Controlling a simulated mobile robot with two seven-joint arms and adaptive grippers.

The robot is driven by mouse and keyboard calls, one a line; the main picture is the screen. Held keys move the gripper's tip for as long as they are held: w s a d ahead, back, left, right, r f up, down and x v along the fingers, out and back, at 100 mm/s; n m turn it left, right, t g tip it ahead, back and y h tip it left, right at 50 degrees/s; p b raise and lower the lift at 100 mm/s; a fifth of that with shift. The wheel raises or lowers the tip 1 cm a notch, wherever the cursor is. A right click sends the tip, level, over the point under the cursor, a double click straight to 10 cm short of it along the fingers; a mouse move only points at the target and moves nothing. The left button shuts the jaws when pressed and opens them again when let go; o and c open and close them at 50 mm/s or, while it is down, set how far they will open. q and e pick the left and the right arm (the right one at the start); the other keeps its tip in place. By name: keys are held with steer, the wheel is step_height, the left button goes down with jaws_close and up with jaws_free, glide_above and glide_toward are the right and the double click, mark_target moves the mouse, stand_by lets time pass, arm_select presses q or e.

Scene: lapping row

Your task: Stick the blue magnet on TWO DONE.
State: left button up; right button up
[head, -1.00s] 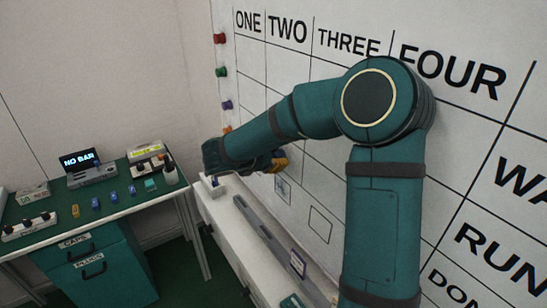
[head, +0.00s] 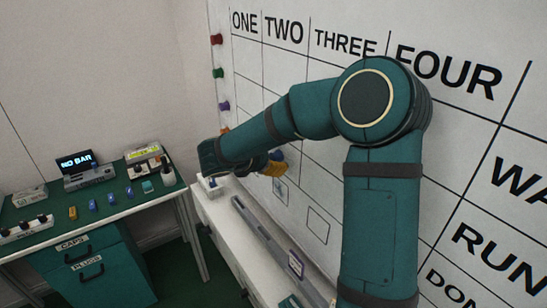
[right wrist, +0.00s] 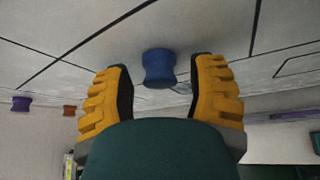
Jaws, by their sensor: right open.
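The blue magnet (right wrist: 159,68) sits against the white board in the right wrist view, just beyond and between the two yellow fingers. A bit of blue (head: 276,155) also shows above the fingers in the head view. My right gripper (right wrist: 161,85) is open, with clear gaps on both sides of the magnet. In the head view my right gripper (head: 274,168) is low at the board, around the lower part of column TWO (head: 284,31); my arm hides part of the grid, so the exact cell is hard to read. My left gripper is not in view.
Red (head: 216,39), green (head: 218,73) and purple (head: 223,106) magnets line the board's left edge. A white ledge (head: 232,212) runs below the board. A green-topped bench (head: 110,205) with small devices stands at left.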

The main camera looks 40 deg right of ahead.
steer(key=v, duration=1.2)
steer(key=s+a+f+m+y, duration=0.4)
steer(key=a+f, duration=0.3)
steer(key=f, duration=0.6)
steer(key=s+a+f+m+y, duration=0.5)
steer(key=a+f+m+y, duration=0.1)
steer(key=f, duration=0.7)
steer(key=s+a+f+m+y, duration=0.5)
steer(key=a+f, duration=0.3)
steer(key=f, duration=0.5)
steer(key=shift+a+m+y, duration=0.25)
steer(key=shift+m+y, duration=0.25)
steer(key=shift+m, duration=0.2)
steer(key=shift+a+f, duration=0.1)
steer(key=shift+f, duration=0.05)
steer(key=shift+c, duration=0.9)
